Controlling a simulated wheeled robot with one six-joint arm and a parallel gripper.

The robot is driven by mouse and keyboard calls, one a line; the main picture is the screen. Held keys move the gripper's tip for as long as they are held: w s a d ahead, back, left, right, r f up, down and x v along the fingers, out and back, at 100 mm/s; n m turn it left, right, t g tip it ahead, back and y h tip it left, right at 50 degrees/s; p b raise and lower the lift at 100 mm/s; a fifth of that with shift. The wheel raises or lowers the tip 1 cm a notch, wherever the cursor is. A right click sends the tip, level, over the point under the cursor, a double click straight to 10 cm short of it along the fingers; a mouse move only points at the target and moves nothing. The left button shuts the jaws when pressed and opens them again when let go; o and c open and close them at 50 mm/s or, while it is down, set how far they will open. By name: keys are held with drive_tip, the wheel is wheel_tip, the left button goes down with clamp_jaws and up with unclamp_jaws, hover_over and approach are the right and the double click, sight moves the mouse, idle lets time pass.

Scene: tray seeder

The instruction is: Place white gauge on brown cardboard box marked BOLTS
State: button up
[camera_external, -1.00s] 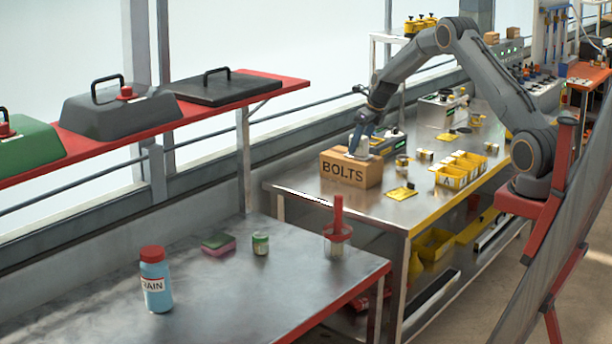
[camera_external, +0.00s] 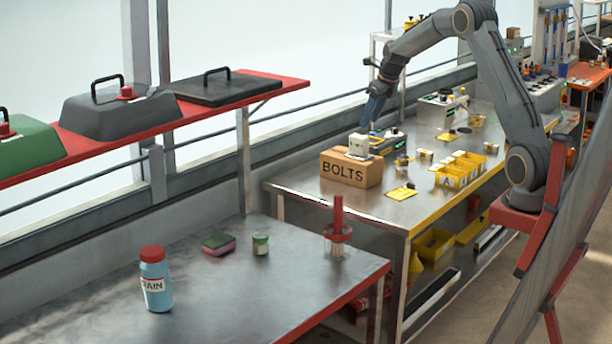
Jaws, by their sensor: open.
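The brown cardboard box (camera_external: 350,171) marked BOLTS stands upright on the metal bench, near its left end. The white gauge (camera_external: 359,144) sits on top of the box, toward its right side, and looks upright. My gripper (camera_external: 370,120) is above and slightly to the right of the gauge, apart from it. It is open, with its blue fingers pointing down and nothing between them.
A grey-green device (camera_external: 388,143) stands just behind the box. Yellow bins (camera_external: 461,172), small jars and a yellow card (camera_external: 400,193) lie to the right on the bench. The nearer table holds a blue bottle (camera_external: 155,283) and a sponge (camera_external: 218,244).

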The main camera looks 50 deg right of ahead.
drive_tip(key=s+a+f+n+g, duration=0.1)
drive_tip(key=s+a+f+n, duration=0.1)
drive_tip(key=s+a+n, duration=0.7)
drive_tip(key=s+a+f+n+g, duration=0.1)
drive_tip(key=s+a+f+n, duration=0.1)
drive_tip(key=s+a+n, duration=0.7)
drive_tip(key=s+a+f+n, duration=0.2)
drive_tip(key=s+a+n, duration=0.3)
drive_tip(key=s+n, duration=0.3)
drive_tip(key=s+a+f+n+g, duration=0.1)
drive_tip(key=s+a+f+n, duration=0.1)
drive_tip(key=s+a+n, duration=0.4)
drive_tip(key=s+n, duration=0.3)
drive_tip(key=shift+s+a+f+n, duration=0.2)
drive_tip(key=shift+a+f+n, duration=0.1)
